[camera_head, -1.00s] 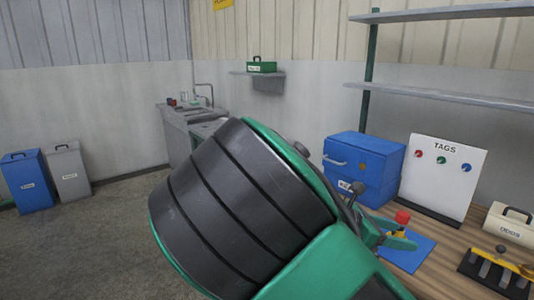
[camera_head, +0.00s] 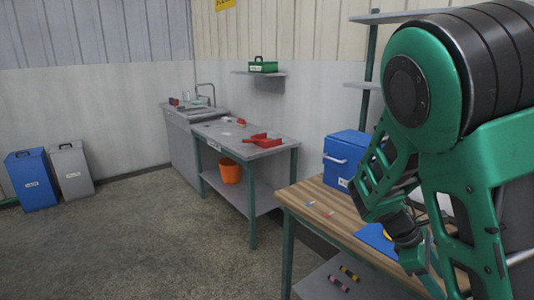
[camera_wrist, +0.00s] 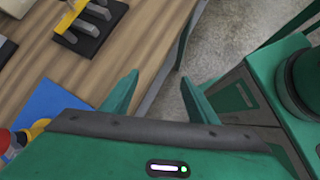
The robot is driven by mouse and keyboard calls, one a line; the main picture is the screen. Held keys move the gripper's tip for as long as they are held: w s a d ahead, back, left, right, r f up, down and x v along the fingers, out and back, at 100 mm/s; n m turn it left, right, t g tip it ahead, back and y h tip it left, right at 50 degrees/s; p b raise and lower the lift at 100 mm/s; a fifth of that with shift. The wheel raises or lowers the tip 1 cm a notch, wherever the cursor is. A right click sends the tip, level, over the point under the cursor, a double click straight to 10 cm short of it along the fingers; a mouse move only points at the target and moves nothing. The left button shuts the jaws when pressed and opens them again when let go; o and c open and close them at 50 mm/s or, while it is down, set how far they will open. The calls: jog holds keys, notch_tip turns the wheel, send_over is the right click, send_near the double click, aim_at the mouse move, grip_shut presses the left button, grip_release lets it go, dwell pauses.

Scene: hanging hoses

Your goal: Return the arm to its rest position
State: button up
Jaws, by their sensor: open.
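My green-and-black arm (camera_head: 430,90) is raised and folded at the right of the head view. It covers much of the workbench and the wall shelves behind it. My gripper (camera_wrist: 158,98) shows in the wrist view with its two green fingers apart and nothing between them. It is over or near the front edge of the wooden workbench (camera_wrist: 150,35), with grey floor beyond.
A blue mat (camera_wrist: 48,102) and a black rack (camera_wrist: 88,30) lie on the workbench beside my gripper. A blue box (camera_head: 343,155) stands at its back. A grey table (camera_head: 250,135) holds a red dustpan (camera_head: 263,140). The floor at left is clear, with two bins (camera_head: 32,182) by the wall.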

jog(key=s+r+m+t+y, duration=0.1)
jog(key=s+r+m+y, duration=0.2)
jog(key=s+m, duration=0.5)
jog(key=s+r+m+t+y, duration=0.1)
jog(key=s+r+m+y, duration=0.3)
jog(key=s+m, duration=0.5)
jog(key=shift+s+a+r+m+t+y, duration=0.3)
jog(key=shift+s+a+t+y, duration=0.1)
jog(key=shift+s+a+y, duration=0.1)
